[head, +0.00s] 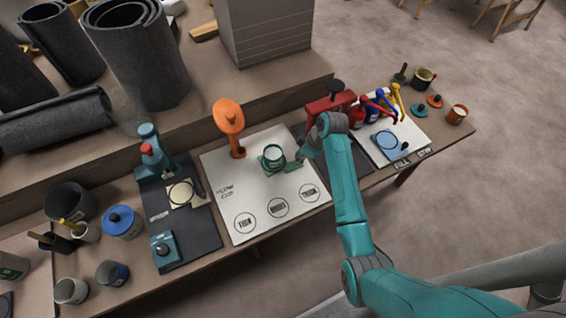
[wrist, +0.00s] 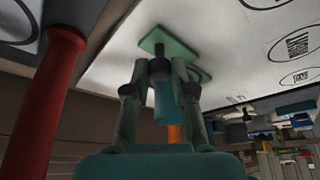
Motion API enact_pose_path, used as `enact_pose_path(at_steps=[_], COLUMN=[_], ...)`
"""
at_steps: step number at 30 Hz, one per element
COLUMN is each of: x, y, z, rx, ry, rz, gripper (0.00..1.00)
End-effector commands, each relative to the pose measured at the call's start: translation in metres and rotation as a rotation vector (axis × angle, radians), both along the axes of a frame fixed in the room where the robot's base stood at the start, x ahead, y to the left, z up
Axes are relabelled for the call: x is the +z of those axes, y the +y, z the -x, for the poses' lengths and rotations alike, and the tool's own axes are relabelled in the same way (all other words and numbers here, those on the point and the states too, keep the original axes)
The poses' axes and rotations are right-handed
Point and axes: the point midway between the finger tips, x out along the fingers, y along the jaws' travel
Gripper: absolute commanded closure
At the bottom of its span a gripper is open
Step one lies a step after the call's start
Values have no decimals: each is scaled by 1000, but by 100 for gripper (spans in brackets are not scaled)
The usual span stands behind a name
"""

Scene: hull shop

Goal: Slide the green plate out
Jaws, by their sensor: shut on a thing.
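The green plate (head: 263,162) lies on the white board, left of my gripper. A small green cup (head: 273,153) with a pale inside stands upright on it. A green tab at the plate's right side reaches toward my gripper (head: 301,158). My gripper is low over the board's right edge and shut on the plate at that side. In the wrist view, which looks upside down, the green plate (wrist: 171,46) shows beyond the fingertips (wrist: 161,72). The fingers hide part of the plate and of its grip.
An orange stand (head: 229,118) rises behind the plate, to the left. The board's front, with printed circles, is free.

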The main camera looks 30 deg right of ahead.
Motion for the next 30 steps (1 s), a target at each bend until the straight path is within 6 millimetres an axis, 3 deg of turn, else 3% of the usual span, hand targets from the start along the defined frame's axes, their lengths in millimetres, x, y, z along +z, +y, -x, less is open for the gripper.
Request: enact_pose_path(at_steps=[4, 15, 16, 18, 30], x=[1, 1, 1, 1, 6], y=[-20, -26, -26, -26, -25], z=[-1, 0, 0, 0, 1], rx=[-1, -3, -3, -3, -1], ry=[-2, -2, -2, -2, -2], rz=[-1, 4, 4, 4, 1], gripper=[100, 100, 68, 52, 52])
